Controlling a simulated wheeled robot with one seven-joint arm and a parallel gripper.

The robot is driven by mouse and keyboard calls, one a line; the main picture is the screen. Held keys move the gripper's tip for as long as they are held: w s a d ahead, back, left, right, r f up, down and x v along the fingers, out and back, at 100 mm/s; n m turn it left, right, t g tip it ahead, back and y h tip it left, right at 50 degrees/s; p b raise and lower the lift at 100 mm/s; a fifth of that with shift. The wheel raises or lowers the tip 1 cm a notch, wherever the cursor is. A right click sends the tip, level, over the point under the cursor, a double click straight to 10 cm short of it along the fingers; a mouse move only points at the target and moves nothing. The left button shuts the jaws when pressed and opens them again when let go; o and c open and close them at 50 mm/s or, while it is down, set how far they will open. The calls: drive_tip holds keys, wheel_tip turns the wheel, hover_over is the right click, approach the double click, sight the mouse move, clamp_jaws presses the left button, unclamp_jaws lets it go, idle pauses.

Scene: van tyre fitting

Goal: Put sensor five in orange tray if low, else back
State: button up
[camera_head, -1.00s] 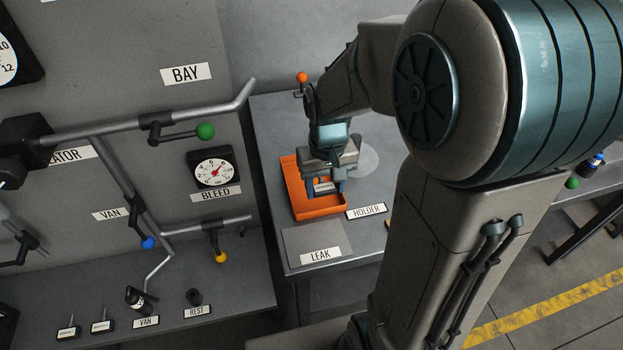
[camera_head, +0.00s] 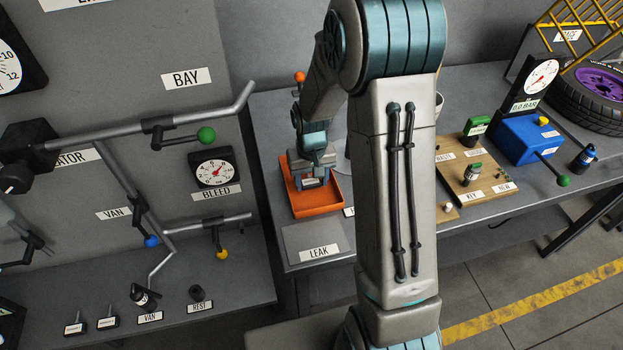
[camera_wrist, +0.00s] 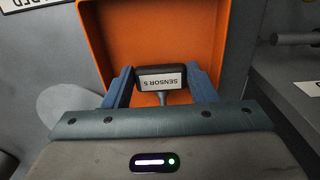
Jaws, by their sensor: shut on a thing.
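My gripper (camera_head: 313,181) is over the orange tray (camera_head: 318,209) on the far bench. In the wrist view its two blue fingers (camera_wrist: 162,88) are shut on sensor five (camera_wrist: 158,80), a dark block with a white label reading "SENSOR 5" upside down and a thin metal stem. The tray (camera_wrist: 150,30) fills the background behind the sensor. I cannot tell whether the sensor touches the tray floor. No reading of the sensor's state shows. The bleed gauge (camera_head: 213,168) hangs on the grey panel at left.
A "LEAK" plate (camera_head: 318,251) lies in front of the tray. My arm hides the bench to the right of it. Farther right are a wooden board (camera_head: 470,185) and a blue gauge unit (camera_head: 523,140). Two small sensors (camera_head: 75,326) and a black valve (camera_head: 143,297) stand on the lower left bench.

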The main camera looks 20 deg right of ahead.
drive_tip(key=shift+f, duration=0.35)
drive_tip(key=shift+f, duration=0.1)
drive_tip(key=o, duration=1)
